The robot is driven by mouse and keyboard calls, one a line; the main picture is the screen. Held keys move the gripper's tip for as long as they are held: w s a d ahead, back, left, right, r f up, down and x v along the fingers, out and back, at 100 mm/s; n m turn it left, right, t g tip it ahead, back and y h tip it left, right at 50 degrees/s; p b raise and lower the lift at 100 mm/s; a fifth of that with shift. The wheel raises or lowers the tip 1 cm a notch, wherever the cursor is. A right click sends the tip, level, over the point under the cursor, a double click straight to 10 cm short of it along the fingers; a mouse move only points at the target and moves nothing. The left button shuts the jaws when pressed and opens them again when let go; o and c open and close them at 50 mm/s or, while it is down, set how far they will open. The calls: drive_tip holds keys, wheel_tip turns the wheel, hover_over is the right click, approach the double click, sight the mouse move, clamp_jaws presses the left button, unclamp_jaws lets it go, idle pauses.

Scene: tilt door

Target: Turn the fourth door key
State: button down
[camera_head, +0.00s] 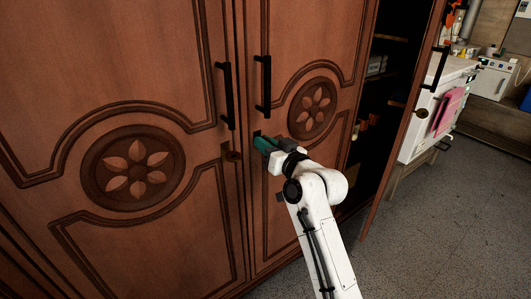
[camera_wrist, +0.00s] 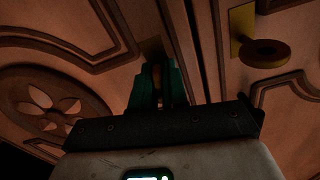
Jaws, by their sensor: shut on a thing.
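A brown wooden cabinet (camera_head: 190,60) with carved flower panels fills the left and middle of the head view. My gripper (camera_head: 264,143), with teal fingers, is at the left edge of the middle door (camera_head: 315,65), below its black handle. In the wrist view my gripper (camera_wrist: 157,85) is shut on a brass-coloured key (camera_wrist: 157,72) at that door. The fingers hide most of this key, so its turn angle cannot be told. Another key (camera_head: 233,156) sits on the left door, beside my gripper; it also shows with its brass plate in the wrist view (camera_wrist: 265,52).
Black handles (camera_head: 226,95) stand out from the doors. A further door (camera_head: 405,130) at the right stands open, with a brass key or knob (camera_head: 421,113) on it and dark shelves behind. The grey floor (camera_head: 450,220) at right is clear.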

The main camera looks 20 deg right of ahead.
drive_tip(key=shift+f+n+b, duration=0.15)
drive_tip(key=shift+n+b, duration=0.55)
drive_tip(key=shift+n, duration=0.3)
drive_tip(key=c, duration=1.2)
unclamp_jaws()
drive_tip(key=shift+c, duration=0.2)
drive_tip(key=v, duration=1)
drive_tip(key=shift+s+p, duration=0.35)
drive_tip(key=shift+d, duration=0.1)
